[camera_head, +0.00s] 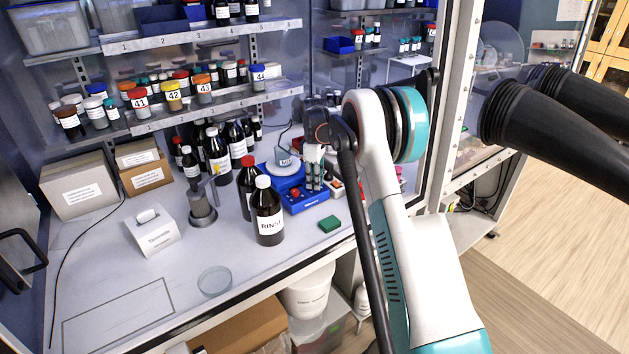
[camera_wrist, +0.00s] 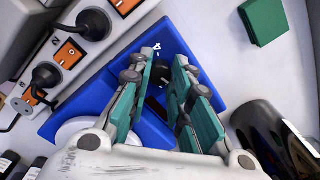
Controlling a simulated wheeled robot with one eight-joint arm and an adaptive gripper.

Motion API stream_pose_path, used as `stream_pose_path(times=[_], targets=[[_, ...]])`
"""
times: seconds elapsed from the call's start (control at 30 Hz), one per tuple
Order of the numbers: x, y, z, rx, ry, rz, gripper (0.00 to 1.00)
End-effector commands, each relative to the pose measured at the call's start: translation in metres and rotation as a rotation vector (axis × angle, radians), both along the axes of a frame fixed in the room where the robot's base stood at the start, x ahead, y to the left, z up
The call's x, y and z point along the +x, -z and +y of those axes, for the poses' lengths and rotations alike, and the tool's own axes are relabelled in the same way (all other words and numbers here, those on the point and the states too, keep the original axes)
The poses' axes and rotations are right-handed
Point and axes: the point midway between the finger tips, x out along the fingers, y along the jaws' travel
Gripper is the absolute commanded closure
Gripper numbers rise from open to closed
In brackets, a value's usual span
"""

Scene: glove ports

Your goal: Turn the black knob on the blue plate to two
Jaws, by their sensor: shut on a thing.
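The blue plate (camera_wrist: 172,40) lies below my gripper in the wrist view, with small white marks near the fingertips that I cannot read. The black knob (camera_wrist: 161,73) shows between the teal-padded fingers of my gripper (camera_wrist: 163,72), which are shut on it. The fingers hide part of the knob, and I cannot tell which number it points to. In the head view, my gripper (camera_head: 315,172) reaches down over the blue unit (camera_head: 306,203) on the bench. The knob is hidden there.
A dark RINSE bottle (camera_head: 268,218) and a red-capped bottle (camera_head: 248,190) stand left of the blue unit. A green block (camera_head: 330,224) lies in front.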

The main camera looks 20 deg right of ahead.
Motion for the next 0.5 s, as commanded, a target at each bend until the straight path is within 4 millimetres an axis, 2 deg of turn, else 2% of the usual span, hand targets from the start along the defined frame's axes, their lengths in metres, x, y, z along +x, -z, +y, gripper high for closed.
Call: stream_pose_path(times=[0.5], targets=[[0.0006, -0.0002, -0.0001, 0.0, 0.49, -0.001, 1.0]])
